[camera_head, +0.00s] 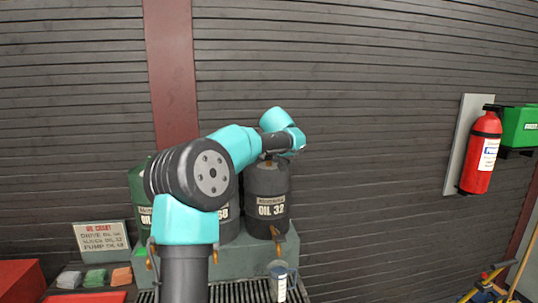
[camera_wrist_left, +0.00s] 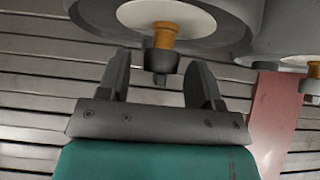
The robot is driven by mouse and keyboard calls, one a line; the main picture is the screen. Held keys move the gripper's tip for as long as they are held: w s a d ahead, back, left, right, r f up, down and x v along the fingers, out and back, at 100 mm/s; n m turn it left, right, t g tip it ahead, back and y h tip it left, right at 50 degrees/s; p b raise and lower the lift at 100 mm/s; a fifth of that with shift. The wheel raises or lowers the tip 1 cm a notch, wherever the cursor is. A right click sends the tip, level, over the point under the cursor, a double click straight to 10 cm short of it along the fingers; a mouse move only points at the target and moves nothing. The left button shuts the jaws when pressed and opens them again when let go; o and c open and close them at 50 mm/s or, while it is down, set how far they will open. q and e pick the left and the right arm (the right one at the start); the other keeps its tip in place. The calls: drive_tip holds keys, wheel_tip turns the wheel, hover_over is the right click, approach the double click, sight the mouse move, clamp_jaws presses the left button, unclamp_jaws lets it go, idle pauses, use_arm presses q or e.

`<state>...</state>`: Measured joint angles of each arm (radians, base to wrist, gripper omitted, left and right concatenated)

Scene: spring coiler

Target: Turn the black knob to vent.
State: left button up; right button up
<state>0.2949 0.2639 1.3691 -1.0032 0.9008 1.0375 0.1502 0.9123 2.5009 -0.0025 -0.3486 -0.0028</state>
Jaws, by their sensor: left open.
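The black knob (camera_wrist_left: 160,66) sits on a short brass stem (camera_wrist_left: 164,36) on the top of a dark drum (camera_wrist_left: 215,15), which fills the upper part of the left wrist view. My left gripper (camera_wrist_left: 159,75) is open, with one finger on each side of the knob and a visible gap at both sides. In the head view my left arm reaches over to the top of the OIL 32 drum (camera_head: 268,190). There the knob and fingertips are mostly hidden by my wrist. My right gripper is not in view.
A second drum (camera_head: 229,222) stands beside it, and a green drum (camera_head: 139,190) is partly behind my arm. A clear container (camera_head: 279,285) stands on the grate below. A fire extinguisher (camera_head: 482,152) hangs far right.

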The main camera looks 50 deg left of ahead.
use_arm(q)
drive_tip(key=shift+c, duration=0.4)
drive_tip(key=c, duration=0.8)
drive_tip(key=shift+m+t, duration=0.3)
drive_tip(key=shift+m, duration=0.1)
drive_tip(key=shift+s+a+m+t+h, duration=0.1)
drive_tip(key=shift+m+t+h, duration=0.6)
drive_tip(key=shift+m, duration=0.45)
drive_tip(key=shift+a+m+t+h, duration=0.1)
drive_tip(key=shift+m+t+h, duration=0.4)
drive_tip(key=shift+m+h, duration=0.5)
drive_tip(key=shift+m+t+h, duration=0.5)
drive_tip(key=shift+m+h, duration=0.5)
drive_tip(key=shift+m, duration=0.85)
